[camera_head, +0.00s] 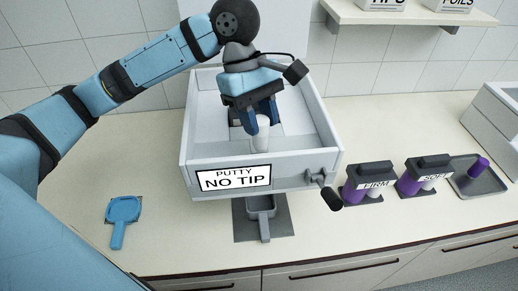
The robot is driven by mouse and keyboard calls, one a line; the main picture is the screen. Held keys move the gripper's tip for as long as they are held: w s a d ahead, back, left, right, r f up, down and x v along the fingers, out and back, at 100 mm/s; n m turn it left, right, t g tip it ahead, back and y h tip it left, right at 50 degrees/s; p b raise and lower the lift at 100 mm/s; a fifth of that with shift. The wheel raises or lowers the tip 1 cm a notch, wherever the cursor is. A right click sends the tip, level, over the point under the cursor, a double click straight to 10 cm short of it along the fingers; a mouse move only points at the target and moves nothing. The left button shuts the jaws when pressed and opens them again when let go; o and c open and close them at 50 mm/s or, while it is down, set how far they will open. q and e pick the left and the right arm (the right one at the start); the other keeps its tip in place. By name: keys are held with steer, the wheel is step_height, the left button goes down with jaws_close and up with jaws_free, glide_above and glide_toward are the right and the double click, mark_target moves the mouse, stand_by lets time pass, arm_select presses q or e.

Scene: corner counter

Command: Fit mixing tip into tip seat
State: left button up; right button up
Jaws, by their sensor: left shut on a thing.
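My left gripper (262,121) reaches down into the open top of a grey box-like putty machine (190,172). Its blue fingers are shut on a small whitish upright piece, which looks like the mixing tip (261,138). The gripper hides the upper part of it. The tip's lower end is close to the machine's inner floor or front wall; I cannot tell whether it touches a seat. The tip seat cannot be made out separately. A label on the machine's front reads "PUTTY NO TIP" (234,180). My right gripper is not in view.
A crank handle (330,196) sticks out at the machine's front right. A grey scoop-like cup (261,206) sits below the front. FIRM (370,182) and SOFT (424,176) cartridges and a tray (486,184) stand right. A blue paddle (122,211) lies left, with clear counter around it.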

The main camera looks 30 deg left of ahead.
mark_target(259, 148)
arm_select(q)
step_height(259, 148, down, 8)
steer(key=shift+r+b, duration=0.1)
steer(key=shift+b, duration=0.3)
steer(key=o, duration=0.5)
steer(key=shift+o, duration=0.7)
steer(key=shift+r, duration=0.2)
steer(key=p+v, duration=0.1)
steer(key=v, duration=1)
steer(key=shift+r, duration=0.4)
